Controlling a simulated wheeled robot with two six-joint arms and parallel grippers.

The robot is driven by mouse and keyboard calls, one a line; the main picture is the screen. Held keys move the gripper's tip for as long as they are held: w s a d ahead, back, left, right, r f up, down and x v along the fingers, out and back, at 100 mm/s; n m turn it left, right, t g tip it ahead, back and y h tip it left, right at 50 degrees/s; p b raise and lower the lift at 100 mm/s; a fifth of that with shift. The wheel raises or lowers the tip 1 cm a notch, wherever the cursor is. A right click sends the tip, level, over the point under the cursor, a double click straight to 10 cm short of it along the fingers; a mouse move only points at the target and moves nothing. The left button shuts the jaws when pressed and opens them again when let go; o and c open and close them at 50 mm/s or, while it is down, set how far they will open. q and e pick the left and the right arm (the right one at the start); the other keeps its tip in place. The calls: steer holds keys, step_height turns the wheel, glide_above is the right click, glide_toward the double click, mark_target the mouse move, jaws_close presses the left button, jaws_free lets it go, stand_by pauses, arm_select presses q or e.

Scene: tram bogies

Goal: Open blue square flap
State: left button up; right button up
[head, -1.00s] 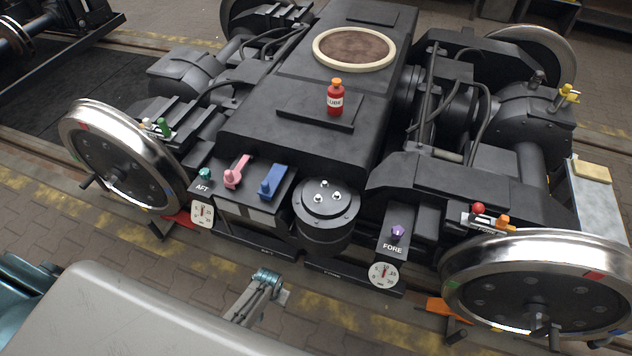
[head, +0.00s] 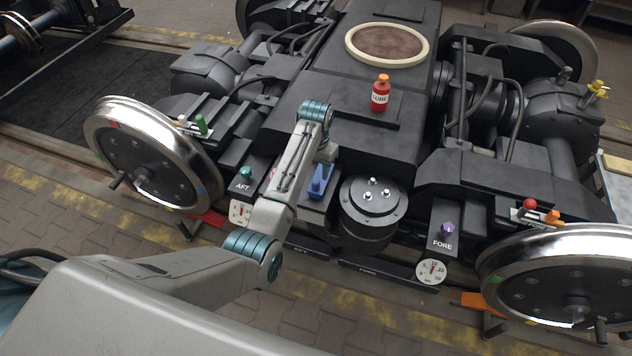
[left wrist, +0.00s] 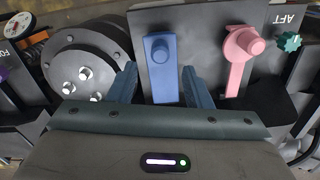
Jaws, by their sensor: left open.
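The blue flap (head: 317,181) is on the dark front panel of the bogie, left of the round black cylinder. In the left wrist view the blue flap (left wrist: 162,68) is a long strip with a raised round knob near its far end, lying against the panel. My left gripper (head: 325,155) is above it, pointing down, partly hidden by my own arm. In the left wrist view my left gripper (left wrist: 159,84) is open, one blue-grey finger on each side of the flap's near end. I cannot tell whether they touch it. My right gripper is not in view.
A pink flap (left wrist: 238,55) sits beside the blue one, with a green knob (left wrist: 289,42) beyond it. The black cylinder (left wrist: 85,68) with bolts is close on the other side. A red lube bottle (head: 380,93) stands on the bogie behind. A purple knob (head: 447,229) is farther right.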

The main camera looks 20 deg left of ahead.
mark_target(316, 181)
arm_select(q)
step_height(316, 181, down, 6)
steer(key=shift+r, duration=0.1)
steer(key=shift+f, duration=0.55)
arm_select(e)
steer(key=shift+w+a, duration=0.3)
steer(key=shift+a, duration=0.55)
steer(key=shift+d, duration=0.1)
arm_select(q)
jaws_close()
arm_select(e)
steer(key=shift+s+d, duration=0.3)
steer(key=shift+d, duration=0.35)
